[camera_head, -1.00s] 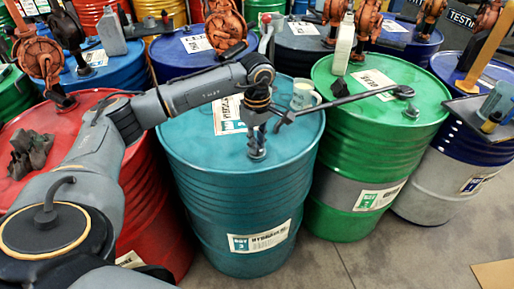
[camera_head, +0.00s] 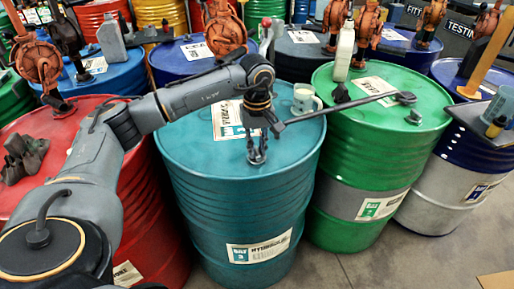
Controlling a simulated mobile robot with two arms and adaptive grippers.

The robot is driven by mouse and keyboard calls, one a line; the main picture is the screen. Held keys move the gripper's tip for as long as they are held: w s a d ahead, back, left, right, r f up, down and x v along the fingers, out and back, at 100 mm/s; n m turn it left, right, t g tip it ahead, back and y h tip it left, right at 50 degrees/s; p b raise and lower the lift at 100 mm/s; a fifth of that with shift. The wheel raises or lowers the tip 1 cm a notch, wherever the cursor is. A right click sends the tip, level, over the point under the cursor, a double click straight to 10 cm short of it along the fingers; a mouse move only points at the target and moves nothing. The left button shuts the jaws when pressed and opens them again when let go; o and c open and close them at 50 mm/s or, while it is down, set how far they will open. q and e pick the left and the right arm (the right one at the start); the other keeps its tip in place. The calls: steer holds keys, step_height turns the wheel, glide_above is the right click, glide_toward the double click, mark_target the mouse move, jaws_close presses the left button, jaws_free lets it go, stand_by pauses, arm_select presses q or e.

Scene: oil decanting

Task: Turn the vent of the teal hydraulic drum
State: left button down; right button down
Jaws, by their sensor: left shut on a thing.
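The teal hydraulic drum (camera_head: 205,190) stands upright in the middle, with a white label on its lid. Its vent (camera_head: 257,153) is a small grey fitting near the front middle of the lid. My left gripper (camera_head: 260,129) points down just above the vent. It appears shut on the near end of a dark long-handled wrench (camera_head: 340,109). The wrench's handle reaches right, over the edge of the green drum's lid. The fingertips are small and dark, so whether they touch the vent is unclear. My right gripper is not in view.
A pale mug (camera_head: 305,99) stands on the teal lid, close behind the handle. The green drum (camera_head: 375,150) stands right and the red drum (camera_head: 160,225) left. Floor shows at bottom right.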

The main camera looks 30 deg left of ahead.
mark_target(257, 150)
arm_select(q)
steer(key=c, duration=1.3)
jaws_free()
step_height(257, 150, up, 12)
steer(key=shift+r, duration=0.1)
